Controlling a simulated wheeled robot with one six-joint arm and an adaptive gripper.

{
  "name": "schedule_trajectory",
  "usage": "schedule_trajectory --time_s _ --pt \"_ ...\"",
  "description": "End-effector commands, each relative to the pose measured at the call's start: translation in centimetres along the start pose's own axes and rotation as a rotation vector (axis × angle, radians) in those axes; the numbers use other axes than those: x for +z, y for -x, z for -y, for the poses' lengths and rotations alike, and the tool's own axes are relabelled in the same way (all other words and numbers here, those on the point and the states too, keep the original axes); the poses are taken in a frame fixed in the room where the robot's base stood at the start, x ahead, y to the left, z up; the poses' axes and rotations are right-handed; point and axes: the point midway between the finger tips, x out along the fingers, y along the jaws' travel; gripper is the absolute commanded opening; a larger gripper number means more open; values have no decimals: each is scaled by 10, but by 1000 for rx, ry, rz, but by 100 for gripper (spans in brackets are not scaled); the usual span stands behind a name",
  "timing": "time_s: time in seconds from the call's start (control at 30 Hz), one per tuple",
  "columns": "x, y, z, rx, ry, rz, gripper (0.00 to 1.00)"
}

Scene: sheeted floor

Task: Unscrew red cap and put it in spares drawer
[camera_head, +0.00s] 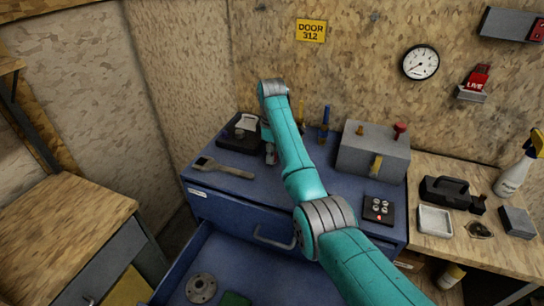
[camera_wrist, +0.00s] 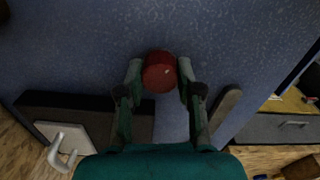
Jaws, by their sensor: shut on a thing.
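My gripper (camera_wrist: 160,80) has its two fingers on either side of a red cap (camera_wrist: 159,68) in the wrist view, and is shut on it. Blue worktop lies behind the cap; I cannot tell how far the cap is from it. In the head view my gripper (camera_head: 270,154) points down over the left part of the blue cabinet's top, and the cap in it is hidden. An open blue drawer (camera_head: 180,262) below holds a grey flanged disc (camera_head: 201,288) and a green item. The drawer's label is too small to read.
A wrench (camera_head: 226,168) and a dark base with a white object (camera_head: 246,122) lie near my gripper. A grey box (camera_head: 372,155) with a red knob (camera_head: 400,128) and yellow fittings stands to the right. Screwdrivers stand behind. A black button panel (camera_head: 378,210) is at the front right.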

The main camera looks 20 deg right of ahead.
Motion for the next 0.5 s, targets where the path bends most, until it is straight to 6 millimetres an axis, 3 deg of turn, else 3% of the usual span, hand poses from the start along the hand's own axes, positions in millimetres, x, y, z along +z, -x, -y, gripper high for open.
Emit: schedule_trajectory --time_s 0.3,0.5 --pt "0 0 0 0 358 0 0" --pt "0 0 0 0 500 0 0"
